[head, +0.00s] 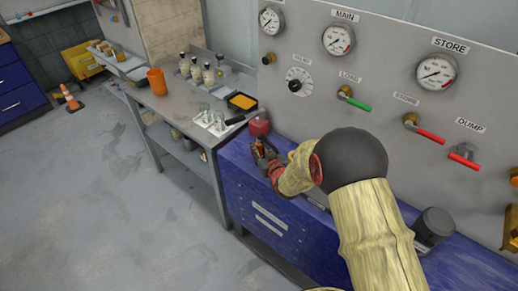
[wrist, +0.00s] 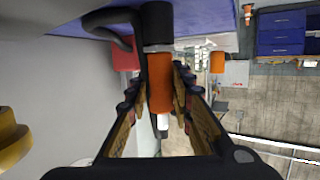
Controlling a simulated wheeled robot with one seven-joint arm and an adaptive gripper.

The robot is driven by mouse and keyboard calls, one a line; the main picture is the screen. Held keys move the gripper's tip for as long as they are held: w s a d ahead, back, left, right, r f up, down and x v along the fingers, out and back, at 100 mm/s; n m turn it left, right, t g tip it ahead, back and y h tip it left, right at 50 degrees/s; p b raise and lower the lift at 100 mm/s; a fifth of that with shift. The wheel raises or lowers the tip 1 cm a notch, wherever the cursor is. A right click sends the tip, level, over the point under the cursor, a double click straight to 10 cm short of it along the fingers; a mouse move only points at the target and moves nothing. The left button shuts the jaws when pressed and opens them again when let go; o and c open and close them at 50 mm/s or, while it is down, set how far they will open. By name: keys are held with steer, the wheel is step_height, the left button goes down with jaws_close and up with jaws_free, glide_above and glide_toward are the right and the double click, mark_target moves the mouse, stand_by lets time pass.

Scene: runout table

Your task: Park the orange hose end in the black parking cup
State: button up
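The orange hose end (wrist: 160,85) lies between the fingers of my gripper (wrist: 160,75) in the wrist view, which looks upside down. The fingers close in on both its sides. Its pale tip (wrist: 162,122) points towards the bottom of that picture. A wider black cylinder (wrist: 157,22), perhaps the parking cup, is in line with its other end; I cannot tell whether they touch. A bent black tube (wrist: 108,18) runs beside them. In the head view my gripper (head: 262,152) is low over the blue bench, with a little orange showing; my arm hides part of the area.
The gauge panel (head: 385,85) with valve handles rises behind the bench (head: 238,190). A red container (head: 258,122) stands just beyond my gripper. The side table holds an orange cup (head: 157,81), bottles and glassware. A dark round object (head: 435,222) is at right.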

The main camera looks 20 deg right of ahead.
steer(key=o, duration=0.6)
steer(key=shift+c, duration=0.2)
steer(key=v, duration=1.2)
steer(key=shift+r, duration=0.1)
